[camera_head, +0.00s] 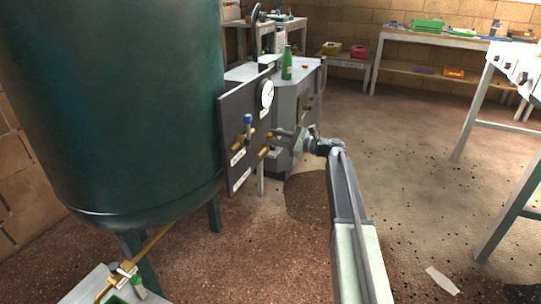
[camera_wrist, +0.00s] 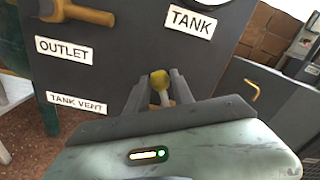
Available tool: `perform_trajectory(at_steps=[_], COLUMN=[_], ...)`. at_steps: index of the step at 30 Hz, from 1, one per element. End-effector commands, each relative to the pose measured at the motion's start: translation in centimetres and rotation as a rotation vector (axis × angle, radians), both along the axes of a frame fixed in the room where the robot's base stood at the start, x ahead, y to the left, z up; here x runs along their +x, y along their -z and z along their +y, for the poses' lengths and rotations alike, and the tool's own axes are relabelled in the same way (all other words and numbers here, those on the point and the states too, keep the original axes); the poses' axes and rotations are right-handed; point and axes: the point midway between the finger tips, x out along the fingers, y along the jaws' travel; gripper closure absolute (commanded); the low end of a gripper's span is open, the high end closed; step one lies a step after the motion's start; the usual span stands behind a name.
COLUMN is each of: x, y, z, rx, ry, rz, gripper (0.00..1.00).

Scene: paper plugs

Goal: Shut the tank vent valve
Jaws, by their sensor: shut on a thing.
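The dark valve panel (camera_head: 233,112) stands beside the big green tank (camera_head: 120,100). In the wrist view its labels read TANK, OUTLET and, at lower left, TANK VENT (camera_wrist: 77,103). A yellow valve handle (camera_wrist: 160,78), level with and right of the OUTLET and TANK VENT labels, sits between my gripper's fingers (camera_wrist: 158,84). My gripper (camera_head: 278,137) is shut on it; the fingers partly hide its stem. Another brass handle (camera_wrist: 78,13) is above the OUTLET label, clear of my fingers. Whether the vent valve is open or shut I cannot tell.
A blue-topped valve (camera_head: 248,121) and a round gauge (camera_head: 267,93) are on the panel. A green bottle (camera_head: 287,64) stands on the grey cabinet behind. A brass pipe (camera_head: 145,250) runs below the tank. Open floor (camera_head: 410,170) lies to the right.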

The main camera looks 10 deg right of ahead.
Motion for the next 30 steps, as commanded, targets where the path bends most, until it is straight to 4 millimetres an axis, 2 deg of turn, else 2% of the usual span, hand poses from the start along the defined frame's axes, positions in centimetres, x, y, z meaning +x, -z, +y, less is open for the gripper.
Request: perform_trajectory(at_steps=[4, 12, 21, 30], x=[0.3, 1.8, 1.8, 3.3], y=[-0.2, -0.8, -0.8, -1.0], z=[-0.3, -1.2, -1.3, -2.3], rx=[0.018, 0.142, 0.156, 0.268], ry=[0.001, 0.001, 0.001, 0.001], rz=[0.028, 0.210, 0.230, 0.396], gripper=[0.94, 0.94, 0.94, 0.94])
